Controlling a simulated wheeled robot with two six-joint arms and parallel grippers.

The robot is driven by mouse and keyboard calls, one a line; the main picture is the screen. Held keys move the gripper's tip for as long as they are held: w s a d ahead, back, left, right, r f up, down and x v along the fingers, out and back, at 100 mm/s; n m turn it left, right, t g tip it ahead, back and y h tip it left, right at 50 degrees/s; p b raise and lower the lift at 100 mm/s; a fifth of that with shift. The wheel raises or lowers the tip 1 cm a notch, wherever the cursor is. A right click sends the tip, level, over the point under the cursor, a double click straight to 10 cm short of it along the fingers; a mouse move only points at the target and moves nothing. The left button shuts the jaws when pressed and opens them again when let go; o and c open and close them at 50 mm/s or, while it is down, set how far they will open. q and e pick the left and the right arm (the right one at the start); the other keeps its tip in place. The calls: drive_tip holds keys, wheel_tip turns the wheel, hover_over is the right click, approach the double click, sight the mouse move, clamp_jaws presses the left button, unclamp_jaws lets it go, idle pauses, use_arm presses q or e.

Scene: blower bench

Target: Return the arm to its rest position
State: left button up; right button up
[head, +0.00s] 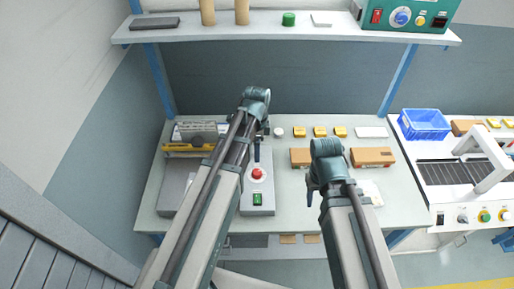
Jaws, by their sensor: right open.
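My right arm reaches up from the bottom of the head view and ends in a dark teal joint above the bench. My right gripper (310,193) shows small and dark at the left of that joint. It is open and I see nothing in it. My left arm extends over the bench to a teal joint near its back edge. The workbench (405,205) lies below both arms.
A shelf (350,32) crosses above the bench and holds a green machine (424,18). Orange-brown boxes (372,156) and small yellow parts (320,132) lie on the bench. A blue crate (424,124) and a conveyor (452,173) stand at right. A grey device (178,185) is at left.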

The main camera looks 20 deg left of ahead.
use_arm(q)
drive_tip(key=shift+r, duration=0.3)
use_arm(e)
drive_tip(key=shift+r, duration=0.3)
use_arm(q)
drive_tip(key=s+d+f+n+y+b, duration=0.1)
drive_tip(key=s+d+f+n+b, duration=0.3)
drive_tip(key=s+d+n, duration=0.7)
drive_tip(key=s, duration=0.3)
drive_tip(key=shift+s+f, duration=0.15)
drive_tip(key=shift+s, duration=0.15)
use_arm(e)
wheel_tip(320, 180, down, 4)
drive_tip(key=shift+f, duration=0.2)
use_arm(q)
drive_tip(key=shift+a, duration=0.1)
use_arm(e)
drive_tip(key=shift+a, duration=0.1)
